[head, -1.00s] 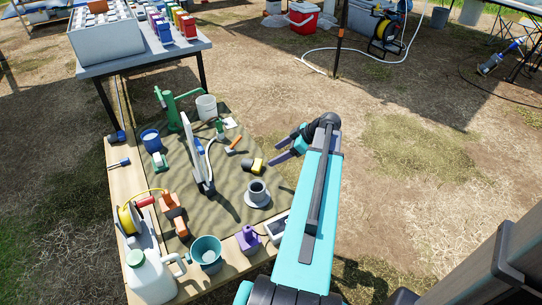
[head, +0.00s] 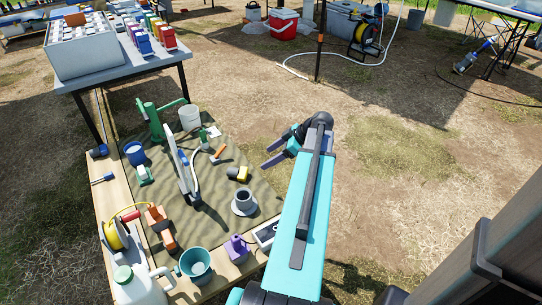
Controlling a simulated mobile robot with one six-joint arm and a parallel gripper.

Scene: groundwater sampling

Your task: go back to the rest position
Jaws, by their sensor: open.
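My gripper (head: 268,158) is at the end of my teal arm, right of the low table with the olive mat (head: 219,222). Its two purple-grey fingers are spread apart and point left, with nothing between them. It is apart from the yellow and black object (head: 239,173) on the mat. A dark cup on a saucer (head: 244,203) stands near the mat's right side, left of my arm. The rest position itself is not marked in view.
On the low table stand a green hand pump (head: 154,122), a white bucket (head: 189,117), a teal bowl (head: 196,265), a purple bottle (head: 236,249) and a white jug (head: 137,286). A grey table (head: 120,74) stands behind. Bare ground right of my arm is free.

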